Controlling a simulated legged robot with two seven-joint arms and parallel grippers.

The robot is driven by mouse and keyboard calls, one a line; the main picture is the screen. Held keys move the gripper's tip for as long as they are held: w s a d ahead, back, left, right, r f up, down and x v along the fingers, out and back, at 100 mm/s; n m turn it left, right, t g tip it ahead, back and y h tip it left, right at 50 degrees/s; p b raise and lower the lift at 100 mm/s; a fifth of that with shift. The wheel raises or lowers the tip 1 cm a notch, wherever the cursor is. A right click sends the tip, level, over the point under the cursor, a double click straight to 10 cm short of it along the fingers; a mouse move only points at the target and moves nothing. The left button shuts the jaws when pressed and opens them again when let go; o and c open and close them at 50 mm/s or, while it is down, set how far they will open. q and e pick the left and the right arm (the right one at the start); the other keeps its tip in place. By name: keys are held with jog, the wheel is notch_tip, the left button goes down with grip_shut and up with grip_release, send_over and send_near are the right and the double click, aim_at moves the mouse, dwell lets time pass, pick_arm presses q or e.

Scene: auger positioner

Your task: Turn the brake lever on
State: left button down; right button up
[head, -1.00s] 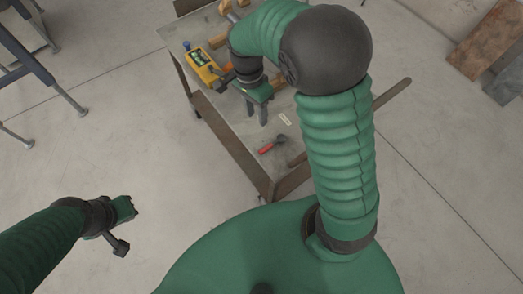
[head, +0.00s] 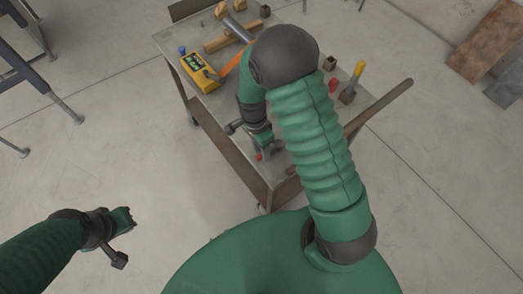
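I cannot pick out a part that is surely the brake lever. A small red-handled tool (head: 258,157) lies on the cart top (head: 217,103), mostly hidden by my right gripper. My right gripper (head: 266,151) points down over this tool, near the cart's front edge. Whether its fingers touch or hold the tool is hidden. My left gripper (head: 131,217) is low at the left over bare floor, away from the cart, and its fingers are too small to read.
A yellow device (head: 200,72) stands at the cart's left, with wooden pieces (head: 222,42) behind it. A yellow-topped tool (head: 354,80) and a red item (head: 333,85) are on the right. A long brown bar (head: 382,105) sticks out rightward.

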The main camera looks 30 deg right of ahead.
jog(key=shift+f, duration=0.1)
grip_shut()
dwell(1.4)
